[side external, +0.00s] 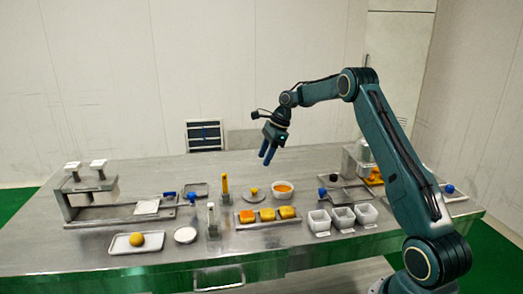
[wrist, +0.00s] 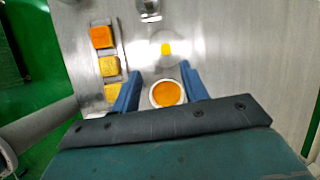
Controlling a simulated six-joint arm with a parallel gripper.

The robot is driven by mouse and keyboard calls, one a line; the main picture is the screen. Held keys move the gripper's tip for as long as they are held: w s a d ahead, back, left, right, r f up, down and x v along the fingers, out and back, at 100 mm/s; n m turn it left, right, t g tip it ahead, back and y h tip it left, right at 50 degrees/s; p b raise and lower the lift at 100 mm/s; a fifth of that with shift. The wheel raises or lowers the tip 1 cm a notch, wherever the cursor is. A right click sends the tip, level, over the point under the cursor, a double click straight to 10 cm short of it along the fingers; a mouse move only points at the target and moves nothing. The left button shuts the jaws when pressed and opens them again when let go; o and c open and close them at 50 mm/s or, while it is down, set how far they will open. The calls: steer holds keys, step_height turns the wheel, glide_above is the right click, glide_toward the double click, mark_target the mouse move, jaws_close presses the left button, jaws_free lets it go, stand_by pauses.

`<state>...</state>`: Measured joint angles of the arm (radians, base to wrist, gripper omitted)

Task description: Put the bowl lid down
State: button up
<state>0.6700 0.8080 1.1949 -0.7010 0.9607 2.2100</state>
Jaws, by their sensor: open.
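The bowl lid appears to be the round, pale disc with a small yellow knob (side external: 253,191). It lies on the table beside the bowl, and in the wrist view it looks clear around its yellow knob (wrist: 166,49). The white bowl with orange filling (side external: 282,188) stands uncovered to its right. In the wrist view the bowl (wrist: 167,94) shows between my blue fingers. My gripper (side external: 267,155) is open and empty, pointing down high above the table behind the lid and bowl. Its fingers (wrist: 161,71) are apart with nothing between them.
A tray of orange and yellow blocks (side external: 267,216) lies in front of the lid. Several white square cups (side external: 342,218) stand to the right. A tall yellow-topped item (side external: 225,188) stands left of the lid. A metal press (side external: 90,190) occupies the left end.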

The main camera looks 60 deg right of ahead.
steer(key=s+a+r+n+h, duration=0.1)
steer(key=s+a+r+n, duration=0.5)
steer(key=a+r, duration=0.25)
steer(key=s+a+r+n+h, duration=0.1)
steer(key=s+a+r+n, duration=0.45)
steer(key=a+r, duration=0.35)
steer(key=s+a+f+n, duration=0.1)
steer(key=s+a+n, duration=0.2)
steer(key=s, duration=0.4)
steer(key=s+a+f+n+t, duration=0.1)
steer(key=s+a+n, duration=0.2)
steer(key=s+n, duration=0.3)
steer(key=s+a+f+n+t+h, duration=0.1)
steer(key=s+n, duration=0.4)
steer(key=s, duration=0.5)
steer(key=a+f, duration=0.1)
steer(key=a, duration=0.1)
steer(key=shift+a, duration=0.3)
